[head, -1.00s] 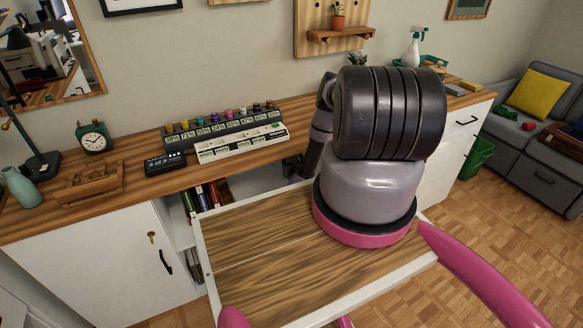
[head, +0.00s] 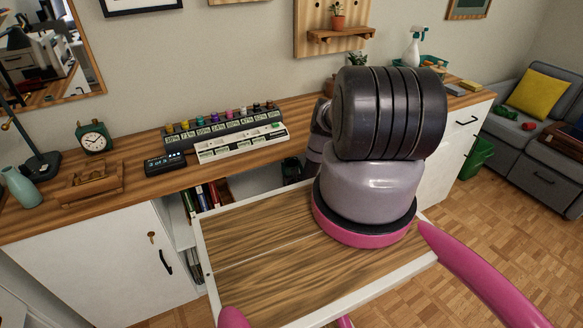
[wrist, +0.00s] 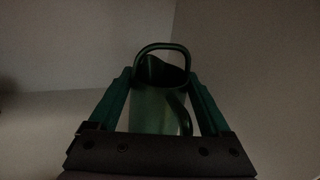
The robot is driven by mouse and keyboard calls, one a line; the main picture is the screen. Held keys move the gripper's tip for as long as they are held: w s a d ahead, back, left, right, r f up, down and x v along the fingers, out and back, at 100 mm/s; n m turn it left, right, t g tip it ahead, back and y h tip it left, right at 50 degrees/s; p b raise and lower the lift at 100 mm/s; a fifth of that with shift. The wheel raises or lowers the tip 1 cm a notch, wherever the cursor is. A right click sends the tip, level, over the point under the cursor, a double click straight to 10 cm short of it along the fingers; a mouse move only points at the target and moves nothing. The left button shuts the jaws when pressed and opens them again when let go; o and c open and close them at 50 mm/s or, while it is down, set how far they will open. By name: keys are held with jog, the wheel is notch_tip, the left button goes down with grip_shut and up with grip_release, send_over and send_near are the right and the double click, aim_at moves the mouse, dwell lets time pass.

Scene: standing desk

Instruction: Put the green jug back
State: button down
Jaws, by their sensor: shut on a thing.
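The green jug (wrist: 150,108) stands between the two fingers of my gripper (wrist: 160,80) in the wrist view, with its open rim and a looped handle showing. The gripper is shut on it. In the head view a small dark green part of the jug (head: 291,168) shows left of my arm, in front of the desk's shaded open bay. My arm hides the gripper there. The wrist view is dim, with plain grey walls around the jug. What is under the jug cannot be seen.
A wooden pull-out board with a white frame (head: 260,245) lies in front of the bay. Books (head: 206,194) stand in the bay's left part. The desk top (head: 130,175) carries a clock (head: 94,137), a small black device (head: 165,163) and label racks (head: 240,143).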

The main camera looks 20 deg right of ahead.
jog(key=shift+f, duration=0.1)
jog(key=shift+c, duration=0.5)
grip_release()
jog(key=shift+o, duration=0.5)
jog(key=v, duration=1.2)
jog(key=shift+r, duration=0.2)
jog(key=shift+s, duration=0.1)
